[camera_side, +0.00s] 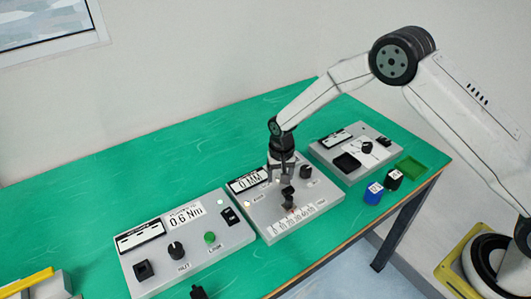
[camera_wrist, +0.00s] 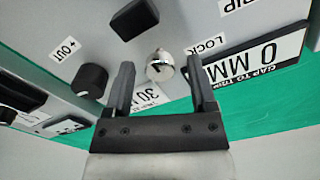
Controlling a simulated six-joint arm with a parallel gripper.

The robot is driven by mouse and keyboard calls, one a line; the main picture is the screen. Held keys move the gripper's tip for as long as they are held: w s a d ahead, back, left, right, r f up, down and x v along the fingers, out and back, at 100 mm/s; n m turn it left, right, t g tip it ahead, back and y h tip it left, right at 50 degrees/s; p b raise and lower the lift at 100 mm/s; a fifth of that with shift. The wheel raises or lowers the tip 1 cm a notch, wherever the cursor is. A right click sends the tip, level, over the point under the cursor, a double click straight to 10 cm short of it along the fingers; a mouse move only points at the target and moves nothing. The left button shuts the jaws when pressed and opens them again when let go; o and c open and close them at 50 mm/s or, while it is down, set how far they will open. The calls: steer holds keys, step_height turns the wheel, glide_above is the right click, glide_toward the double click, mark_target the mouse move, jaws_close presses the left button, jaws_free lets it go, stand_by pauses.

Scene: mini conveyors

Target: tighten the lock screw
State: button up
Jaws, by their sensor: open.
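The lock screw (camera_wrist: 160,66) is a small round silver knob with a dark mark on its face, beside the LOCK label in the wrist view. It stands on the middle grey panel (camera_side: 270,228). My gripper (camera_wrist: 160,76) is open, with one black finger on each side of the screw in the picture and a visible gap on both sides. I cannot tell whether the fingertips reach down to the screw's height. In the side view my gripper (camera_side: 280,176) points down over the middle panel, and the screw is hidden there.
A black OUT knob (camera_wrist: 91,77) is close beside one finger. A black block (camera_wrist: 134,18) stands beyond the screw. The gap display (camera_wrist: 262,55) reads 0 MM. Other panels stand left (camera_side: 190,250) and right (camera_side: 352,150). Blue (camera_side: 374,193) and black (camera_side: 393,180) blocks sit right.

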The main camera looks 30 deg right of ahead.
steer(key=shift+r, duration=3.35)
steer(key=shift+s+d+r, duration=0.3)
steer(key=shift+s+r, duration=0.1)
steer(key=shift+r, duration=0.05)
steer(key=s+d+r+n+t, duration=0.1)
steer(key=s+d+r, duration=0.1)
steer(key=s, duration=0.5)
steer(key=s+d+r+n, duration=0.2)
steer(key=s+d+r, duration=0.1)
steer(key=s, duration=0.5)
steer(key=s+d+r+n+t, duration=0.1)
steer(key=s+d+r, duration=0.2)
steer(key=s, duration=0.4)
steer(key=shift+s+r+n+t, duration=0.3)
steer(key=shift+r, duration=0.1)
